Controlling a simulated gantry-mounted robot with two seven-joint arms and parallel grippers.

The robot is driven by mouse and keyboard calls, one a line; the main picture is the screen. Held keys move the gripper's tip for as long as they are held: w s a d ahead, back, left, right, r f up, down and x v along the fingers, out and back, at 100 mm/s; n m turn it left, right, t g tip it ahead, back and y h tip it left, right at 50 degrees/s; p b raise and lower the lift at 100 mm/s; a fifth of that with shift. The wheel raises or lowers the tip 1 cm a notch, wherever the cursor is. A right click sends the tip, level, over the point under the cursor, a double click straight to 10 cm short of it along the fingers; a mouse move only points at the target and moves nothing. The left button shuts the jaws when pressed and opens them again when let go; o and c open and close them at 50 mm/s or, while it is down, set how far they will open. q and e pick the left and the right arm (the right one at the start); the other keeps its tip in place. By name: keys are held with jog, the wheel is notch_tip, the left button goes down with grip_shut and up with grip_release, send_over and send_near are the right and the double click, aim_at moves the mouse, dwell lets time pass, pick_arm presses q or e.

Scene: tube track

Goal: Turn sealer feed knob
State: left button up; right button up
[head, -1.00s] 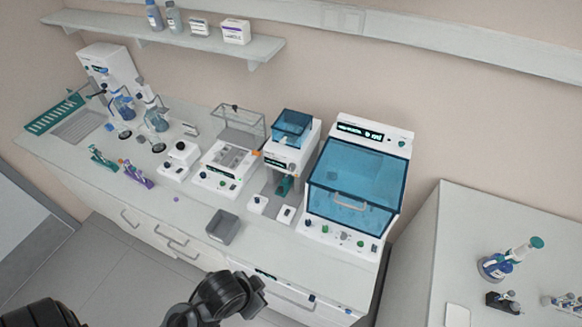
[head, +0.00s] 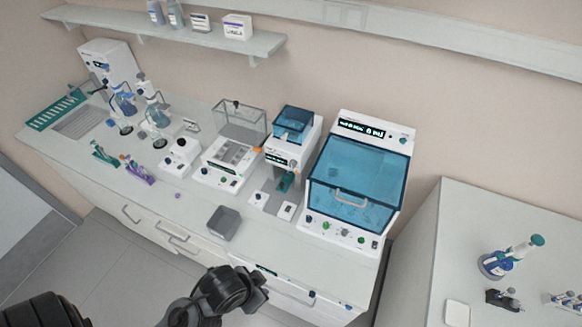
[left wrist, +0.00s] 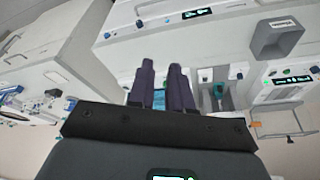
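No readable label marks which machine is the sealer. A white machine with a blue hopper (head: 293,125) stands mid-bench, with a display and a teal part (head: 285,183) in its bay. The teal part also shows in the left wrist view (left wrist: 220,92). To its right is a larger white machine with a clear blue lid (head: 352,183), shut, with a row of small knobs (head: 345,232) below. My left arm is at the bottom of the head view; its fingertips are not clear there. In the left wrist view my left gripper (left wrist: 163,66) has parted, empty fingers. My right gripper is out of view.
A grey bin (head: 223,223) sits at the bench's front edge. A balance with a clear shield (head: 238,118) stands left of the hopper machine. Drawers with small knobs (head: 312,295) are below the bench front. A separate bench (head: 445,250) with a bottle stands at right.

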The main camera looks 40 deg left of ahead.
pick_arm(q)
jog(key=o, duration=0.6)
jog(key=w+t, duration=0.1)
jog(key=w, duration=0.1)
jog(key=w+t, duration=0.1)
jog(key=w, duration=0.1)
jog(key=shift+w+d+t, duration=0.2)
jog(key=shift+t, duration=0.1)
jog(key=n+t+y+b, duration=0.5)
jog(key=n+t+b, duration=0.45)
jog(key=b, duration=0.65)
send_near(291, 166)
jog(key=shift+m+t, duration=0.65)
jog(key=shift+t, duration=0.1)
jog(key=x, duration=0.4)
jog(key=f+x, duration=0.1)
jog(key=x, duration=0.2)
jog(key=shift+p, duration=0.4)
jog(key=shift+x, duration=0.8)
jog(key=shift+f, duration=0.1)
grip_shut()
